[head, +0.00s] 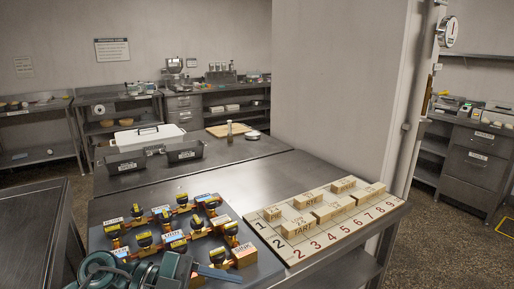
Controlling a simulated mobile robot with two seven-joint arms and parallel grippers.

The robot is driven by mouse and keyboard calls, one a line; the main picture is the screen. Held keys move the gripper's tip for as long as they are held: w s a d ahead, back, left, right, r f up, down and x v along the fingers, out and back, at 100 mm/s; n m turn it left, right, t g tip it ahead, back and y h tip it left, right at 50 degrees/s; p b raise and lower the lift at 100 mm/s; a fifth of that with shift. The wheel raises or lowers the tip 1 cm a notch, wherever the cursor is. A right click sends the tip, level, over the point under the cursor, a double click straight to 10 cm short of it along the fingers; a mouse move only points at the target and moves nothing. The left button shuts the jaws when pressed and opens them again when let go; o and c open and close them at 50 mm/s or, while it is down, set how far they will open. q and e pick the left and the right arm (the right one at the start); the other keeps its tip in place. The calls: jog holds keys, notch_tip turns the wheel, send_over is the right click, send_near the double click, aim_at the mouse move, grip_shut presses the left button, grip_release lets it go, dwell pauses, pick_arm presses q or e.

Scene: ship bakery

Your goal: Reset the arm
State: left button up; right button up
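My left arm, dark teal, comes in at the bottom left of the head view. Its gripper (216,273) is low over the front edge of a dark board (100,212), close to the small labelled blocks there. The fingers are small and partly cut off or hidden, so I cannot tell whether they are open or hold anything. My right gripper is not in view.
Several brass pieces with black knobs (144,239) and labelled blocks (245,254) crowd the dark board. A numbered board (262,235) with wooden blocks (298,227) lies to its right. The steel counter's middle (215,176) is clear.

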pick_arm(q)
jog(key=a+f+n+t+y+p, duration=0.1)
jog(key=a+f+n+t+y, duration=0.35)
jog(key=f+n+t, duration=0.5)
jog(key=a+f+n+t+y, duration=0.3)
jog(key=f+n+t+y, duration=0.35)
jog(key=n, duration=0.55)
jog(key=s+f+n+g+y, duration=0.1)
jog(key=s+f+g, duration=0.3)
jog(key=s+f, duration=0.4)
jog(key=shift+s+a+f+g, duration=0.25)
jog(key=shift+a+f, duration=0.2)
jog(key=shift+f, duration=0.25)
